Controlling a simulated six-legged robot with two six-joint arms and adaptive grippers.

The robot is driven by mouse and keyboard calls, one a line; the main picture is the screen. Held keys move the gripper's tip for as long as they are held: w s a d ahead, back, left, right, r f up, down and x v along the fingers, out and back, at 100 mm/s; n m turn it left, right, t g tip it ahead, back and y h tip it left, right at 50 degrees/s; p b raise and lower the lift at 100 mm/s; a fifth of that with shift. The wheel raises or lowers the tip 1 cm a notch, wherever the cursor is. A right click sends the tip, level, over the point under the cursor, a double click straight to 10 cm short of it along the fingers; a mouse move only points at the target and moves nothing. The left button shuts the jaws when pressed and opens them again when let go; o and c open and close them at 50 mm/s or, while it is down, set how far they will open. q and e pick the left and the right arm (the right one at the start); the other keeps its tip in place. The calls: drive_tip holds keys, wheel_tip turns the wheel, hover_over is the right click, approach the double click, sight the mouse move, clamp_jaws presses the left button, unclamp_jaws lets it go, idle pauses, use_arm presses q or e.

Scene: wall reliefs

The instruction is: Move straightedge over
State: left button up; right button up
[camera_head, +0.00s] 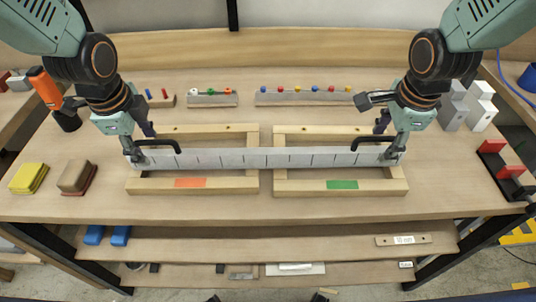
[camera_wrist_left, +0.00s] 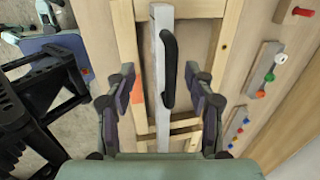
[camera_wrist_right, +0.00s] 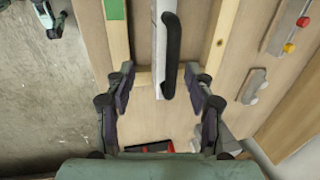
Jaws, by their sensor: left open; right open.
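The straightedge (camera_head: 235,159) is a long grey metal bar with dark marks and a black handle near each end. It lies across two wooden frames, the left one with an orange patch (camera_head: 190,183) and the right one with a green patch (camera_head: 342,185). My left gripper (camera_head: 140,150) is open at the left end; in the left wrist view its fingers stand either side of the bar and black handle (camera_wrist_left: 170,70), with gaps. My right gripper (camera_head: 393,149) is open at the right end; in the right wrist view its fingers likewise flank the handle (camera_wrist_right: 171,55).
Yellow (camera_head: 28,178) and brown (camera_head: 76,177) blocks lie at the left. Peg strips (camera_head: 303,97) stand behind the frames. Grey angled blocks (camera_head: 481,105) and a red-and-black piece (camera_head: 505,170) are at the right. The bench front is clear.

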sight(151, 154)
use_arm(q)
drive_tip(key=f, duration=0.3)
drive_tip(key=w+f, duration=0.1)
drive_tip(key=shift+w+a+f, duration=0.1)
drive_tip(key=shift+a+f, duration=0.15)
drive_tip(key=shift+a, duration=0.1)
use_arm(e)
drive_tip(key=f, duration=0.2)
drive_tip(key=w+f, duration=0.1)
drive_tip(key=f, duration=0.1)
drive_tip(key=shift+w+a, duration=0.1)
drive_tip(key=shift+a, duration=0.25)
use_arm(q)
drive_tip(key=shift+f, duration=0.35)
use_arm(e)
drive_tip(key=shift+f, duration=0.35)
use_arm(q)
drive_tip(key=shift+d+f, duration=0.25)
drive_tip(key=shift+f, duration=0.1)
use_arm(e)
drive_tip(key=shift+d+f, duration=0.25)
drive_tip(key=shift+f, duration=0.2)
use_arm(q)
drive_tip(key=shift+w, duration=0.1)
use_arm(e)
drive_tip(key=shift+w, duration=0.1)
use_arm(q)
drive_tip(key=shift+a, duration=0.1)
use_arm(e)
drive_tip(key=shift+a, duration=0.1)
